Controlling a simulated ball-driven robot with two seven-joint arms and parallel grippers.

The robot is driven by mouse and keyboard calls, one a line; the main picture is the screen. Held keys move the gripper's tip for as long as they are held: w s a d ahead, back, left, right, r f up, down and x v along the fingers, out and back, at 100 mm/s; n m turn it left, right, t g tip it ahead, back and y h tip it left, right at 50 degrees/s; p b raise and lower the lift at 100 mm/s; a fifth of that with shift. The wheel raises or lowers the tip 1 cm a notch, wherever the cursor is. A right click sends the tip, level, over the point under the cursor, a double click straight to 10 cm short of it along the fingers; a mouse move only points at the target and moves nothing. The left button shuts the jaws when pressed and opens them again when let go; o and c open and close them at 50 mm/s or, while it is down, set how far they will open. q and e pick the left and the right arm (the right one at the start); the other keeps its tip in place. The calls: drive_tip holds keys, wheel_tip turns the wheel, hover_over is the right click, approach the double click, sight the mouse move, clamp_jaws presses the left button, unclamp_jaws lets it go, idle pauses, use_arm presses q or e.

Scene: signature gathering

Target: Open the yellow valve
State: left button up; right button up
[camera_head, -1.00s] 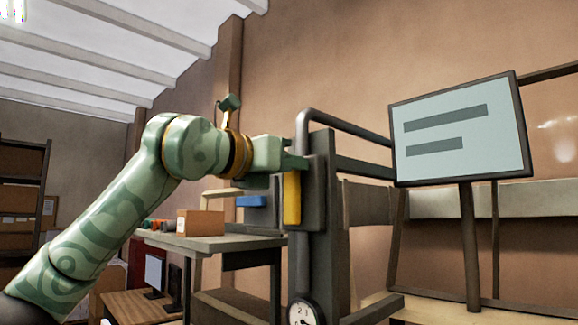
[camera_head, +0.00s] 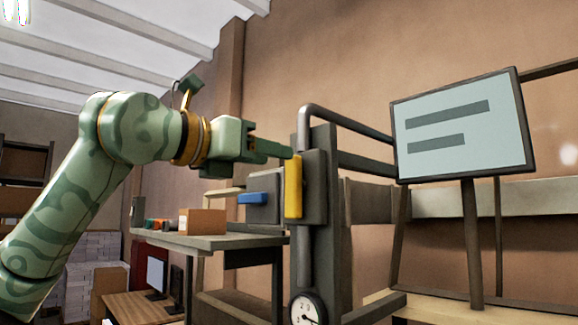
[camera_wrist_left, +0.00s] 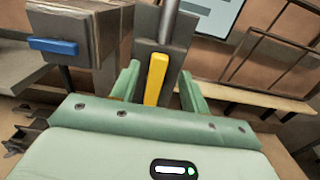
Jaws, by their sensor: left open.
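The yellow valve (camera_head: 293,186) is an upright yellow handle on a dark grey block on the pipe stand (camera_head: 321,180). It also shows in the left wrist view (camera_wrist_left: 156,80), slightly tilted, between the two green fingers. My left gripper (camera_head: 290,153) is open and comes in from the left, its fingertips near the upper end of the yellow handle. In the left wrist view my left gripper (camera_wrist_left: 158,78) has one finger on each side of the handle, with gaps. I cannot tell whether a finger touches it. My right gripper is not in view.
A round gauge (camera_head: 307,309) sits low on the stand. A screen on a post (camera_head: 460,127) stands to the right. Behind, a table (camera_head: 215,240) carries a cardboard box (camera_head: 203,222) and a grey box with a blue handle (camera_head: 252,198).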

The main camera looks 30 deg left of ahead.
use_arm(q)
drive_tip(key=v, duration=1)
drive_tip(key=shift+b, duration=0.35)
drive_tip(key=shift+w, duration=0.15)
